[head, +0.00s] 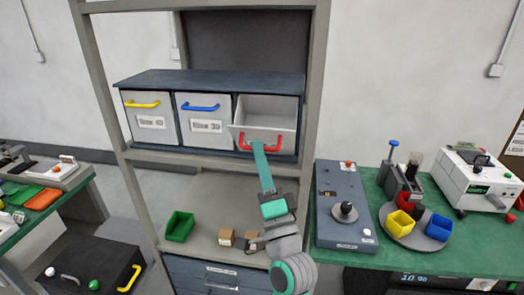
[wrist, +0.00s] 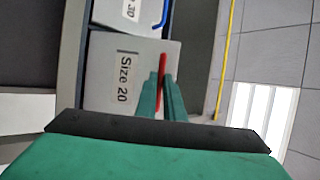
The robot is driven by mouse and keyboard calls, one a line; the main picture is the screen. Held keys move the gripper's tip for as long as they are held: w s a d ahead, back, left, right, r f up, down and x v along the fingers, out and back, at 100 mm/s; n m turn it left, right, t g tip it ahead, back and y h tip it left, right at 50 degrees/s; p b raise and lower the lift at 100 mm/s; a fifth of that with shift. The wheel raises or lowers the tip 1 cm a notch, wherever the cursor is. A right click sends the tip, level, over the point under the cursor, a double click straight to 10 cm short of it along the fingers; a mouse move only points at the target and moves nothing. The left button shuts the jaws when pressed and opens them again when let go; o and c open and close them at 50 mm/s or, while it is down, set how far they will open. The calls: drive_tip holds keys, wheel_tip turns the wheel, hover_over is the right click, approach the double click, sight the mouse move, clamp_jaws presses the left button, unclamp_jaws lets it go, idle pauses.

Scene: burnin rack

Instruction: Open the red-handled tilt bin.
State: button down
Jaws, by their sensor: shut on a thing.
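The red-handled tilt bin (head: 265,133) is the right one of three in the dark bin unit, and its front is tipped outward at the top, showing the inside. Its face, labelled "Size 20" (wrist: 125,78), shows in the wrist view. My gripper (head: 257,144) is shut on the red handle (head: 274,145), near the handle's middle. In the wrist view my gripper's fingers (wrist: 163,84) close around the red handle (wrist: 162,62), hiding part of it.
The blue-handled bin (head: 204,125) and yellow-handled bin (head: 150,122) are shut to the left. A rack post (head: 316,80) stands close on the right. Below, a green tray (head: 180,227) and small brown boxes (head: 226,237) sit on the shelf. A green bench (head: 400,255) stands at right.

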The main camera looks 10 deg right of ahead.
drive_tip(key=shift+w+d+f+h, duration=0.15)
drive_tip(key=shift+f+h, duration=0.15)
drive_tip(key=shift+f, duration=0.15)
drive_tip(key=c, duration=1.9)
unclamp_jaws()
drive_tip(key=shift+o, duration=0.2)
drive_tip(key=shift+r, duration=0.1)
drive_tip(key=v, duration=1)
drive_tip(key=shift+s, duration=0.35)
drive_tip(key=shift+f, duration=0.25)
